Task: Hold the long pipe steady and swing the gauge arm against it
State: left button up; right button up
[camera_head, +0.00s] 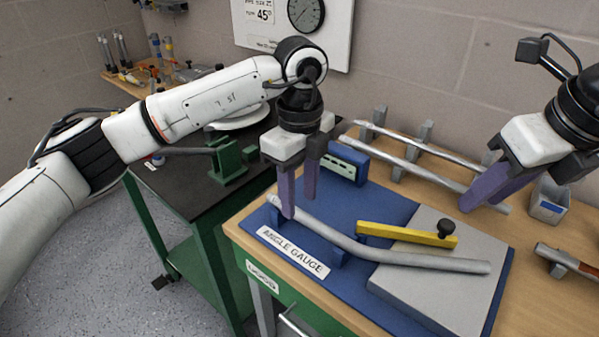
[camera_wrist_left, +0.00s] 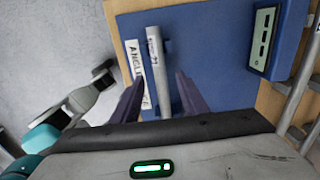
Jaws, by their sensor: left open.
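The long pipe (camera_head: 400,257) is grey and bent. It lies over the blue angle gauge board (camera_head: 385,200), its right part on a grey plate (camera_head: 445,292). The yellow gauge arm (camera_head: 395,233), with a black knob at its right end, lies behind the pipe, with a gap between them. My left gripper (camera_head: 299,204) is open over the pipe's left end. In the left wrist view, its fingers stand to either side of the pipe (camera_wrist_left: 155,55). My right gripper (camera_head: 480,205) is at the back right, by the rack pipes; its jaw gap is unclear.
Straight pipes (camera_head: 400,160) lie on a rack at the back of the bench. A small grey-blue bin (camera_head: 549,203) stands at the right. A dark green-framed cart (camera_head: 185,185) stands left of the bench.

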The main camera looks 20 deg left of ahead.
aim_at(299, 211)
pick_arm(q)
jog(key=shift+f, duration=1.55)
grip_shut()
pick_arm(e)
jog(key=shift+o, duration=1.2)
jog(key=w+f+n, duration=0.1)
jog(key=f, duration=0.2)
jog(key=w+a+f+n, duration=0.1)
jog(key=f, duration=0.2)
jog(key=w+f+n+y, duration=0.1)
jog(key=f, duration=0.2)
jog(key=shift+a+f+g, duration=0.1)
jog(key=shift+a+g, duration=0.2)
grip_shut()
jog(key=shift+s, duration=0.1)
